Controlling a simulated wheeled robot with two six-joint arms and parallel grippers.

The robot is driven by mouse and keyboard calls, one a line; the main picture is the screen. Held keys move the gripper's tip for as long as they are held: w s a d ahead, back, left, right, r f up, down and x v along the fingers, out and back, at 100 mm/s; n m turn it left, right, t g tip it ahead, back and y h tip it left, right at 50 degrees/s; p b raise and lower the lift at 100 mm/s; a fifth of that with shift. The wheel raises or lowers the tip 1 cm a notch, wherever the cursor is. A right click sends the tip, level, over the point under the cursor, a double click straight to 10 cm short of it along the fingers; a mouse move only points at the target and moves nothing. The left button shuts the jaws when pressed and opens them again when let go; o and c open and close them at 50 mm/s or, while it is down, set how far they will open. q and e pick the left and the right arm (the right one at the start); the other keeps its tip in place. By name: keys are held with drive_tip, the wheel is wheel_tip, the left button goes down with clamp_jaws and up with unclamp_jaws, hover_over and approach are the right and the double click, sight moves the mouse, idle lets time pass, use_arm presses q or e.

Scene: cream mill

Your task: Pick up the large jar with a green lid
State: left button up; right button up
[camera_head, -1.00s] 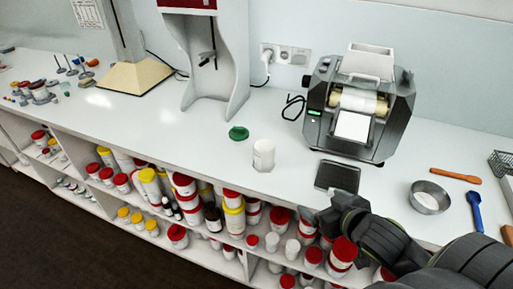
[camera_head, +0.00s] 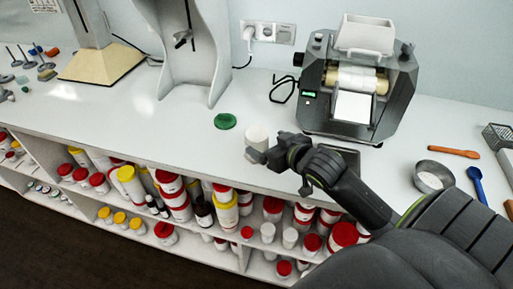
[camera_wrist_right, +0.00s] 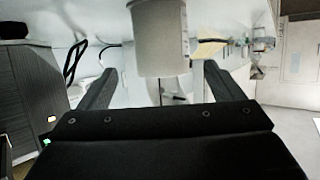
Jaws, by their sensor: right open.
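A white open jar (camera_head: 257,136) stands upright on the white counter in the head view; its lower part is partly hidden by my right gripper (camera_head: 278,168). A green lid (camera_head: 225,121) lies separately on the counter to the left of the jar. In the right wrist view the jar (camera_wrist_right: 160,38) shows large, ahead of and between the two spread fingers of my right gripper (camera_wrist_right: 161,70). That gripper is open, and I cannot tell whether a finger touches the jar. My left gripper is not in view.
A roller mill (camera_head: 355,85) stands behind and right of the jar. A dark flat pad (camera_head: 346,156) is partly behind my right arm. A metal bowl (camera_head: 433,176), orange spatula (camera_head: 453,153) and blue spoon (camera_head: 477,185) lie at right. Shelves below the counter hold many jars.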

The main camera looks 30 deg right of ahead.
sight(250, 134)
drive_tip(key=shift+w+f, duration=0.2)
drive_tip(key=shift+w, duration=0.35)
drive_tip(key=shift+w+f, duration=0.15)
drive_tip(key=shift+w, duration=0.15)
drive_tip(key=shift+w+f, duration=0.1)
drive_tip(key=shift+w, duration=0.35)
drive_tip(key=x, duration=0.3)
drive_tip(key=shift+w+a+p, duration=0.15)
drive_tip(key=shift+a+p, duration=0.1)
drive_tip(key=shift+p, duration=0.15)
drive_tip(key=shift+w+f, duration=0.15)
drive_tip(key=shift+w, duration=0.4)
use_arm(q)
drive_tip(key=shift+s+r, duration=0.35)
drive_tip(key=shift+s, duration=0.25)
use_arm(e)
drive_tip(key=shift+c, duration=0.2)
drive_tip(key=c, duration=1)
